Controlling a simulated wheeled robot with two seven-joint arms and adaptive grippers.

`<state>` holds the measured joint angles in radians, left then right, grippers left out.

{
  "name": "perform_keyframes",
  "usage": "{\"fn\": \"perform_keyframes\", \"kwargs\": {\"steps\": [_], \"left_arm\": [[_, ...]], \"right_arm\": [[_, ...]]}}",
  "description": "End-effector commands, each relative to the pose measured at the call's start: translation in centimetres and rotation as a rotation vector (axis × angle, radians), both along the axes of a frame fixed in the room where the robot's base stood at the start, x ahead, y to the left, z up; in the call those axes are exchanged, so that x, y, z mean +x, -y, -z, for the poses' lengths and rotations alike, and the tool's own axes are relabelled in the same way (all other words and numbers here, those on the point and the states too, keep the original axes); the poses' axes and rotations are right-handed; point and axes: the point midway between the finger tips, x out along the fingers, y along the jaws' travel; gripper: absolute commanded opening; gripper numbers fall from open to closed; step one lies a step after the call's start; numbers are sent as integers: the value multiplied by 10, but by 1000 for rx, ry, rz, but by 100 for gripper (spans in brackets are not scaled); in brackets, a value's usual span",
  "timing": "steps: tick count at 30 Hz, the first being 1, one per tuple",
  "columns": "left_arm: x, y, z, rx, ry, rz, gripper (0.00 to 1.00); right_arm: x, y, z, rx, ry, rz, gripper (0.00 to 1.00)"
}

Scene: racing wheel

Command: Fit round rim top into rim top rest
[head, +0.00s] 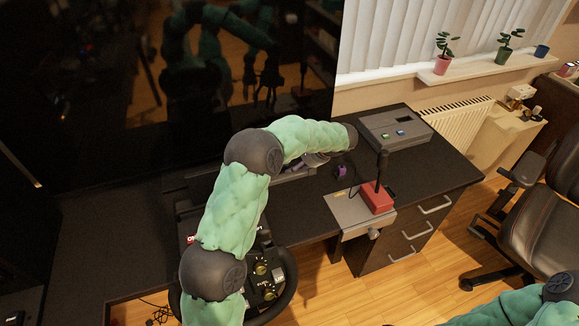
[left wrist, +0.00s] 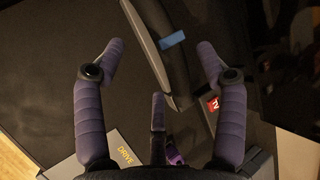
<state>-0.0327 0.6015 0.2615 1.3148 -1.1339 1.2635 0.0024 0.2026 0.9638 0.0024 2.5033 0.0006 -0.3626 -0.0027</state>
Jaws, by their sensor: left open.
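A dark curved piece, seemingly the round rim top (left wrist: 180,75), has a blue strip across it and a pale edge in the left wrist view. My left gripper (left wrist: 160,48) is open, with purple fingers on either side of the blue-marked part and a third finger below. I see no clear grip on it. In the head view my left gripper is mostly hidden behind its green arm above the desk. A black round wheel rim (head: 289,278) shows at the bottom, partly behind that arm. I cannot make out the rim top rest. My right gripper is not in view.
A dark desk (head: 446,177) bears a grey plate with a red block (head: 378,197) and an upright stick, and a grey box (head: 396,128) with buttons. A small purple item (head: 341,171) lies near a cable. A large dark screen (head: 200,80) stands behind; a chair (head: 545,205) is right.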

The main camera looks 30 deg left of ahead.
Motion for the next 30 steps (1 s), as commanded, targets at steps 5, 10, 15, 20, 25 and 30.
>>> {"fn": "perform_keyframes", "kwargs": {"steps": [5,10,15,20,25,30], "left_arm": [[-1,20,-23,0,2,1,72],[-2,29,-35,1,0,0,72],[-2,31,-38,0,0,0,72],[-2,31,-37,0,0,0,72],[-2,31,-37,0,0,0,72],[-2,31,-41,0,0,0,72]], "right_arm": [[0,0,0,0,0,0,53],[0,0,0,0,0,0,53],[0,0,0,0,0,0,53],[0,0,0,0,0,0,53],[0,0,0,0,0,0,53],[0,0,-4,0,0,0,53]]}}
